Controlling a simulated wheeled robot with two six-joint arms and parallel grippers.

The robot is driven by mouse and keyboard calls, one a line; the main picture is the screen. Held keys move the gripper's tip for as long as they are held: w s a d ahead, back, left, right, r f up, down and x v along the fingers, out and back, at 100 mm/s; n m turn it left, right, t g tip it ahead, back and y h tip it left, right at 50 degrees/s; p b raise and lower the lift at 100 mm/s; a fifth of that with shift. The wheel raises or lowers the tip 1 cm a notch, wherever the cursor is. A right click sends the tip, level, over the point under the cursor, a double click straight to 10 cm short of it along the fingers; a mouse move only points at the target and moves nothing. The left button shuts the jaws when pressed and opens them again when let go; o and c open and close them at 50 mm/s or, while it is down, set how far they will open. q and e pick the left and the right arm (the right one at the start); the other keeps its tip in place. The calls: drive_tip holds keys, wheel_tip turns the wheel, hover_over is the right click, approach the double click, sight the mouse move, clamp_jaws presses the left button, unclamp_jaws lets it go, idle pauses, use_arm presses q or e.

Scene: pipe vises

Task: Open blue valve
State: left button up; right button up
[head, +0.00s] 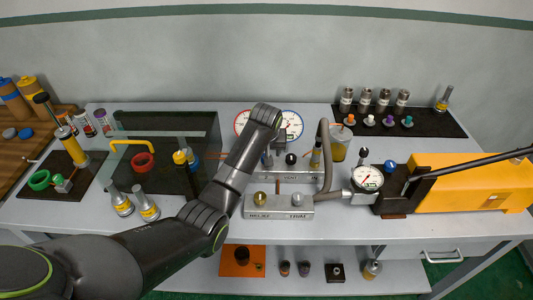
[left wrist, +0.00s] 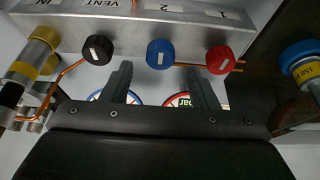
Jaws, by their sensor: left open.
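The blue valve knob (left wrist: 160,52), with a white pointer mark, is on the front of a metal manifold (left wrist: 190,12) marked 2, between a black knob (left wrist: 97,49) and a red knob (left wrist: 219,60). My left gripper (left wrist: 160,72) is open and empty, its two fingers pointing toward the blue knob. In the left wrist view the knob shows between and just beyond the fingertips; I cannot tell whether they touch. In the head view my left arm covers the blue and red knobs; the manifold (head: 300,177) and its black knob (head: 291,158) show. My right gripper is not in view.
Red-ringed (head: 241,122) and blue-ringed (head: 292,124) gauges stand behind the manifold. A block (head: 279,206) sits in front, with a hose (head: 326,155) and a gauge (head: 367,178) to its right. A yellow pump (head: 465,180) is at the right. A clear screen stands left of my arm.

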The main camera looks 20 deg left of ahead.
use_arm(q)
drive_tip(key=shift+x, duration=1.75)
drive_tip(key=c, duration=1)
